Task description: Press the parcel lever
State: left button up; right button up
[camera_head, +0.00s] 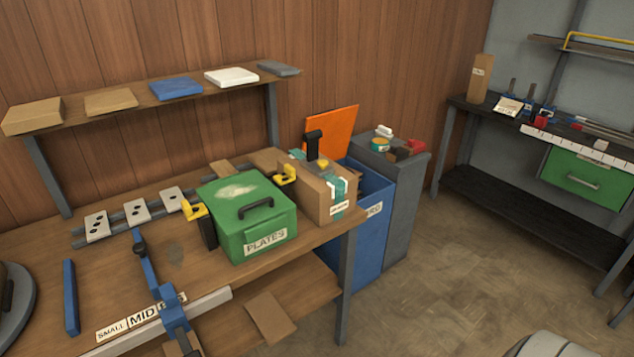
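No object labelled as the parcel lever is readable. A blue arm with a black knob (147,265) rises from a pale bar on the workbench, by the labels SMALL, MID and a partly hidden third one. A cardboard parcel (313,192) with teal tape stands at the right end of the bench. An upright black handle (313,143) with a yellow part near its foot shows at the parcel; whether it is fixed to it I cannot tell. Neither of my grippers is in view.
A green box marked PLATES (237,236) sits beside the parcel, with yellow-and-black pieces at its sides. A shelf (140,102) with several flat blocks hangs behind. A blue bin (372,215) stands right of the bench. Open floor (450,265) lies further right.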

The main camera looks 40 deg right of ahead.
aim_at(310, 137)
jog(key=i+l, duration=0.15)
jog(key=l, duration=0.25)
jog(key=i+l, duration=0.15)
jog(key=l, duration=0.25)
jog(key=i+l, duration=0.1)
jog(key=l, duration=0.3)
jog(key=i+l, duration=0.15)
jog(key=l, duration=0.2)
jog(key=i+l, duration=0.15)
jog(key=l, duration=0.25)
jog(key=i+l, duration=0.15)
jog(key=l, duration=0.25)
jog(key=i+l, duration=0.1)
jog(key=l, duration=0.3)
